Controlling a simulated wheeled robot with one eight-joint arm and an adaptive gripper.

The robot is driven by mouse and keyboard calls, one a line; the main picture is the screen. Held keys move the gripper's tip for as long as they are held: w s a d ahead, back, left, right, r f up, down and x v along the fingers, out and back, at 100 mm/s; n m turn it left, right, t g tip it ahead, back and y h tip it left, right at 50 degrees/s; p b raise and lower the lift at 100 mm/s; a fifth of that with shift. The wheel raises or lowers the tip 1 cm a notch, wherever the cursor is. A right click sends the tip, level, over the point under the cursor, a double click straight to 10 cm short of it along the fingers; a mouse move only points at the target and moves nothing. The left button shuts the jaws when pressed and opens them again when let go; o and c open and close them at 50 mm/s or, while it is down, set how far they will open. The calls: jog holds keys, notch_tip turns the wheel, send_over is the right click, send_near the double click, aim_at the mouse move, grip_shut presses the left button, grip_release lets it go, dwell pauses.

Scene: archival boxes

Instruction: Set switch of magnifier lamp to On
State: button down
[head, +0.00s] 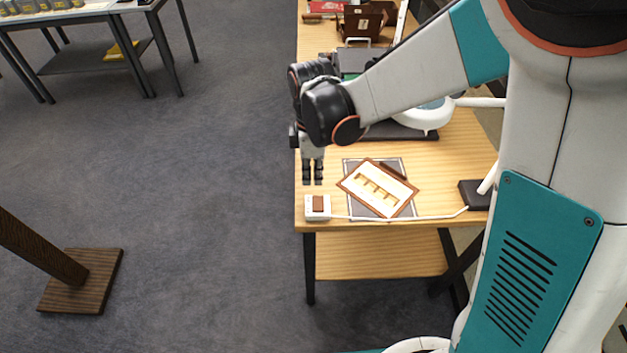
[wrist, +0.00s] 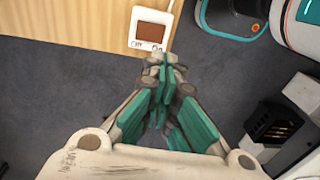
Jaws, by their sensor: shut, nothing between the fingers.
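The switch of the magnifier lamp (head: 317,207) is a small white box with a brown rocker, at the table's front left corner. In the wrist view the switch (wrist: 152,29) shows "Off" at its lower left and "On" at its lower right. I cannot tell which side of the rocker is pressed. The magnifier lamp (head: 437,117) has a white ring head, partly hidden behind my arm. My gripper (head: 313,182) points down, shut and empty, just behind the switch in the head view. In the wrist view the fingertips (wrist: 163,62) appear beside the "On" label; contact is unclear.
A white cable (head: 400,218) runs from the switch to the dark lamp base (head: 475,194). A framed tray (head: 376,188) lies on a grey mat right of the switch. The wooden table (head: 440,158) ends just left of the switch.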

jog(key=r, duration=0.3)
jog(key=shift+s+r+p, duration=0.3)
jog(key=shift+p, duration=0.05)
jog(key=shift+d, duration=0.1)
